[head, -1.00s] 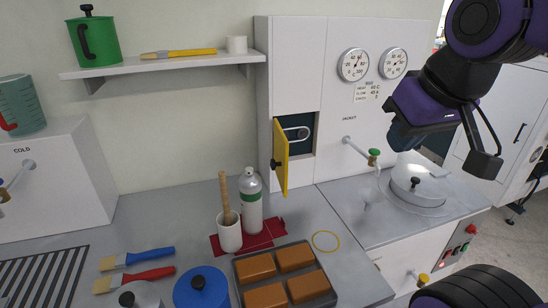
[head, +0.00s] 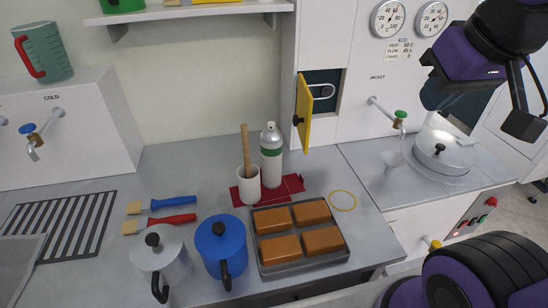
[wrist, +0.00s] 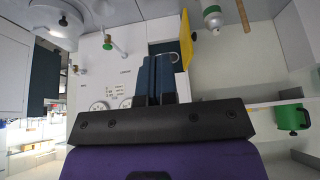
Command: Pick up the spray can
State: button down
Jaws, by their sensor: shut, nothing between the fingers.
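The spray can (head: 271,158) is a silver-white cylinder with a green band. It stands upright on a red mat (head: 299,189) on the grey counter, just behind and right of a white cup (head: 249,186) with a wooden handle in it. In the wrist view the can (wrist: 212,20) shows at the top right, apart from the fingers. My gripper (wrist: 158,62) has its blue fingers together and empty. In the head view it (head: 432,97) hangs to the right of the can, in front of the white cabinet, well away from it.
An open yellow door (head: 304,118) juts from the cabinet behind the can. A tray (head: 258,266) of brown blocks, a blue pot (head: 221,247) and a grey lidded pot (head: 160,258) stand in front. A yellow ring (head: 343,201) lies to the right. Two brushes lie left.

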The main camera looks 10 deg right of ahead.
aim_at(271, 142)
jog(key=j, duration=1.25)
